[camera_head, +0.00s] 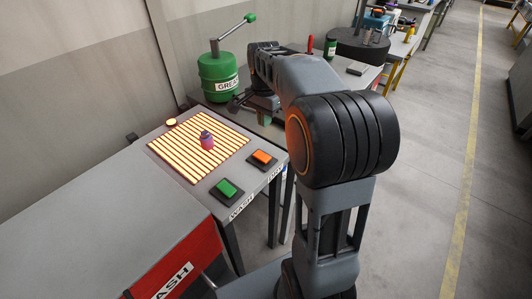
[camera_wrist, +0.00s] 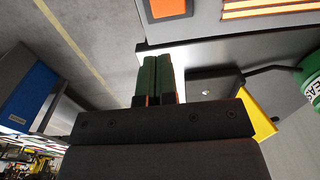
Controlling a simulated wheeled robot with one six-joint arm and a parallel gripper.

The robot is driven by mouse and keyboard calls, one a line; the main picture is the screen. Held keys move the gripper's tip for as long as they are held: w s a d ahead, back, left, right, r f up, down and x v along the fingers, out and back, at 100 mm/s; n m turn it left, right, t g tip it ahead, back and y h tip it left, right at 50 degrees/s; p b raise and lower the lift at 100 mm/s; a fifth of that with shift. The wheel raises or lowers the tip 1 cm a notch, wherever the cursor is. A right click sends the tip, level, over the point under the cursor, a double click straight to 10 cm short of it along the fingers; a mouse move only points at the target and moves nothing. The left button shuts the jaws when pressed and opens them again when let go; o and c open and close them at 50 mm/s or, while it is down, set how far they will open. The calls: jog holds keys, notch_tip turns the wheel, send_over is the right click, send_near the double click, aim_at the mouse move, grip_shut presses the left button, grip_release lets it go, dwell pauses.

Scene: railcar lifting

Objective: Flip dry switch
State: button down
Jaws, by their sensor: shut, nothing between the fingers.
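The dry switch (camera_head: 262,158) is an orange rocker in a dark frame, at the right of the grey bench top beside a DRY label (camera_head: 276,172). Its orange face also shows at the top edge of the wrist view (camera_wrist: 168,8), cut off by the picture. The green wash switch (camera_head: 228,188) sits nearer the front, above a WASH label. My gripper (camera_wrist: 158,75) has its green fingers together and empty, pointing towards the orange switch but apart from it. In the head view it is small and partly hidden near the green drum.
A glowing slatted grate (camera_head: 190,150) carries a small purple and pink part (camera_head: 206,140). A green GREASE drum (camera_head: 218,78) with a lever stands behind the bench, close to my arm. A red WASH unit (camera_head: 178,268) is at front left. Open floor lies right.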

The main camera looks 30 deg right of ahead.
aim_at(262, 156)
notch_tip(262, 156, down, 14)
jog(key=shift+f, duration=0.1)
dwell(0.8)
dwell(0.3)
jog(key=shift+a+f+b, duration=0.1)
jog(key=shift+f+b, duration=0.05)
jog(key=shift+b, duration=0.3)
jog(key=shift+s+d, duration=0.1)
jog(key=shift+d, duration=0.15)
jog(key=shift+a, duration=0.1)
jog(key=shift+w+a+r+p, duration=0.2)
jog(key=shift+w+p, duration=0.05)
jog(key=shift+w, duration=0.1)
jog(key=shift+w+a+r+p, duration=0.15)
jog(key=shift+w+p, duration=0.05)
jog(key=shift+w, duration=0.15)
